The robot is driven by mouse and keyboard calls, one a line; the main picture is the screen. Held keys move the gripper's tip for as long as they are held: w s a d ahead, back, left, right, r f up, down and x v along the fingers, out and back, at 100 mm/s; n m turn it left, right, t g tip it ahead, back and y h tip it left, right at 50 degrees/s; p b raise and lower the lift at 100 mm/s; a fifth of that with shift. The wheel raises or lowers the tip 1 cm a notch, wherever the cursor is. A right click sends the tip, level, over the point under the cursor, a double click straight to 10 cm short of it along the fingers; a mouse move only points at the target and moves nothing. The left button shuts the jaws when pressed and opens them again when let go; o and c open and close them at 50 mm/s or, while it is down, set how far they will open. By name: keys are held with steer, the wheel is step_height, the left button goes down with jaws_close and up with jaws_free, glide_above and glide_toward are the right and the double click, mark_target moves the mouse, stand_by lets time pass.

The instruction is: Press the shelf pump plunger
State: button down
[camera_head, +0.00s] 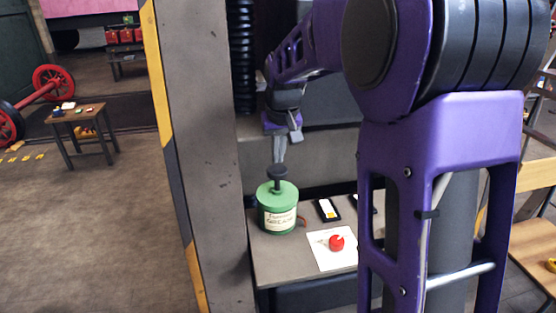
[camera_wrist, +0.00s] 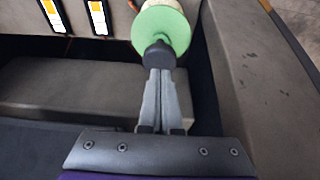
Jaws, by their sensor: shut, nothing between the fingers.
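The pump is a green canister (camera_head: 278,212) with a pale label, standing upright on a small shelf table. Its black plunger knob (camera_head: 277,172) sticks up from the top. My gripper (camera_head: 280,160) is shut and empty, pointing down right above the knob. In the wrist view the shut fingertips (camera_wrist: 160,72) reach the black knob (camera_wrist: 159,55), with the green canister top (camera_wrist: 165,25) beyond it. The tips look at or very near the knob; I cannot tell whether they touch.
On the shelf (camera_head: 275,262) lie a white sheet (camera_head: 325,258) with a red round thing (camera_head: 336,242) and a black-framed card (camera_head: 327,209). A thick grey post (camera_head: 205,160) with yellow-black edging stands close left of the pump. A wooden stool table (camera_head: 80,118) is farther left.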

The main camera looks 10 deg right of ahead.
steer(key=v, duration=0.8)
steer(key=shift+p, duration=0.45)
stand_by(0.9)
steer(key=shift+w+d+r+p, duration=0.1)
steer(key=shift+d+r+p, duration=0.1)
steer(key=shift+r+p, duration=0.55)
steer(key=shift+w+d+r+p, duration=0.15)
steer(key=shift+r+p, duration=0.3)
steer(key=shift+r, duration=0.45)
steer(key=shift+s+f, duration=0.1)
steer(key=shift+f, duration=0.05)
steer(key=b, duration=0.2)
glide_above(277, 180)
steer(key=w+d, duration=0.1)
steer(key=w, duration=0.1)
steer(key=f, duration=1.2)
steer(key=shift+s+f, duration=0.2)
steer(key=shift+f, duration=0.5)
